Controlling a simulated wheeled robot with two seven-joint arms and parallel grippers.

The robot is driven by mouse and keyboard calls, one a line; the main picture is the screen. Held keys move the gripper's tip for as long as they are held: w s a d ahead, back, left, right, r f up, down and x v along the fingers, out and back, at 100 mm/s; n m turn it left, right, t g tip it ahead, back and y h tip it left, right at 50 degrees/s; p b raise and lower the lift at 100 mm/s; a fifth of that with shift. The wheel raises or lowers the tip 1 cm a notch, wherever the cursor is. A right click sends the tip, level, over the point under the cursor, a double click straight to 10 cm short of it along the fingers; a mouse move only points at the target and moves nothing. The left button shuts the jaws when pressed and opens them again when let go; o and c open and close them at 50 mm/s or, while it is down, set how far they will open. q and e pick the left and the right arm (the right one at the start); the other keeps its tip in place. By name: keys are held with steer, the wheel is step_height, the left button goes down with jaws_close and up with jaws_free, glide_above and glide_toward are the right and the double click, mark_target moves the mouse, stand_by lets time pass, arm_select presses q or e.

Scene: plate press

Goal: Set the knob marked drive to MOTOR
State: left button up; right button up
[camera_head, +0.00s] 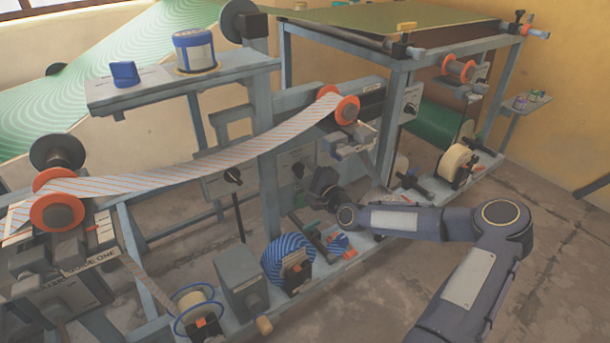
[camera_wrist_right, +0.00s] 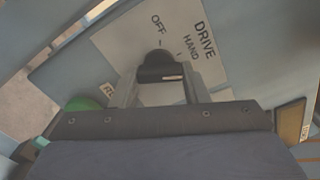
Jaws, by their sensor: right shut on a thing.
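The drive knob (camera_wrist_right: 160,68) is a dark knob with a pale mark on its near face. It sits on a grey plate (camera_wrist_right: 125,38) lettered DRIVE, OFF and HAND in the wrist view. My right gripper (camera_wrist_right: 160,80) is shut on the knob, one finger on each side. No MOTOR lettering is readable; the lower plate is partly hidden by my gripper. I cannot tell which position the knob points to. In the head view my right gripper (camera_head: 318,184) is at the machine's front, below the striped web. My left gripper is not in view.
Another black knob (camera_head: 233,175) is on a plate to the left, and a further knob (camera_head: 410,107) is at the right post. A blue striped roll (camera_head: 283,258) stands on the low rail. A green part (camera_wrist_right: 84,104) lies beside my fingers.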

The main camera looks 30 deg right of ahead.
steer(key=shift+f+m+b, duration=0.15)
steer(key=shift+m+b, duration=0.55)
steer(key=shift+m, duration=2.9)
steer(key=o, duration=1)
steer(key=s, duration=0.5)
steer(key=s+p, duration=0.1)
steer(key=s, duration=0.2)
steer(key=shift+d, duration=0.25)
steer(key=shift+w, duration=0.1)
